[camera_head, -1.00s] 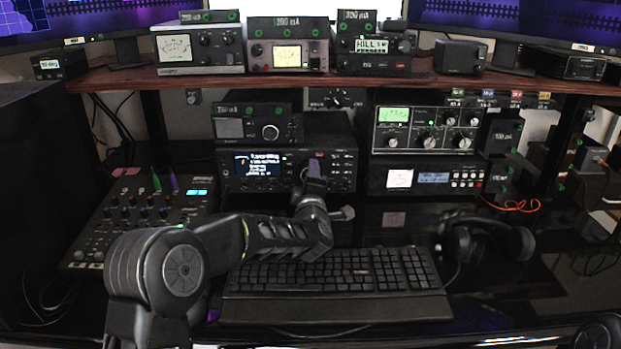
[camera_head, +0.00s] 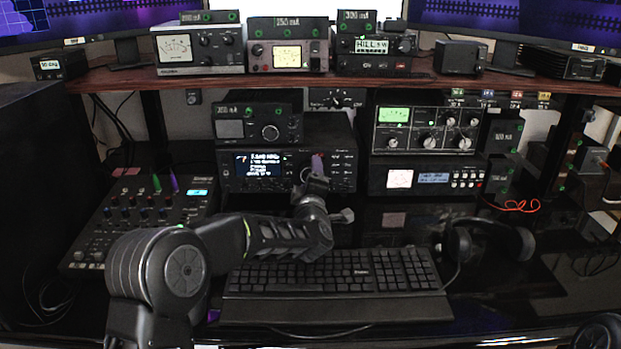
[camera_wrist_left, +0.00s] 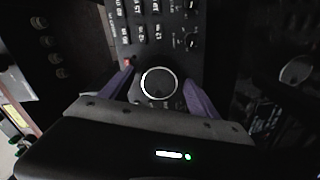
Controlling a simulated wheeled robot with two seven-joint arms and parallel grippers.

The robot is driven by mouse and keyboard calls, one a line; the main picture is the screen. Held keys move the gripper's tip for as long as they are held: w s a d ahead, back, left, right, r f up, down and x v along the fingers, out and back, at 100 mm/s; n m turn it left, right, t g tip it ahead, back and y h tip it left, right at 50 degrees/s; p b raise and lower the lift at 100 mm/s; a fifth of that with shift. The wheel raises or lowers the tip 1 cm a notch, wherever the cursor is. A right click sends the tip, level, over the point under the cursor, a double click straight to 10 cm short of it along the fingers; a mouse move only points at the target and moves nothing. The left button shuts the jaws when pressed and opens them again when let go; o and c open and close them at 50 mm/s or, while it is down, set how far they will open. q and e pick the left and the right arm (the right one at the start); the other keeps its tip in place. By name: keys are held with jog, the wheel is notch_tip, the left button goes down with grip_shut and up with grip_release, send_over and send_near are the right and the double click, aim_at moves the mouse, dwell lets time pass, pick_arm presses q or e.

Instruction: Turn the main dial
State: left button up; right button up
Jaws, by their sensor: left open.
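The main dial (camera_wrist_left: 159,84) is a round dark knob with a bright rim on the front of the black radio (camera_head: 340,135). In the head view my gripper hides most of it. My left gripper (camera_wrist_left: 160,92) is open, with one purple finger on each side of the dial. A gap seems to show between the dial and the fingers; I cannot tell whether either finger touches it. In the head view the left gripper (camera_head: 317,164) is in front of the radio, right of its lit display (camera_head: 258,164). My right gripper is not in view.
A keyboard (camera_head: 335,275) lies below my left forearm. A mixer (camera_head: 140,220) stands to the left and headphones (camera_head: 485,245) lie to the right. A smaller radio (camera_head: 258,125) sits on top of the main radio. A wooden shelf (camera_head: 300,82) with several devices runs above.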

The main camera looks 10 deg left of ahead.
pick_arm(q)
jog(key=shift+s, duration=0.1)
jog(key=shift+v, duration=3.85)
jog(key=shift+r, duration=0.1)
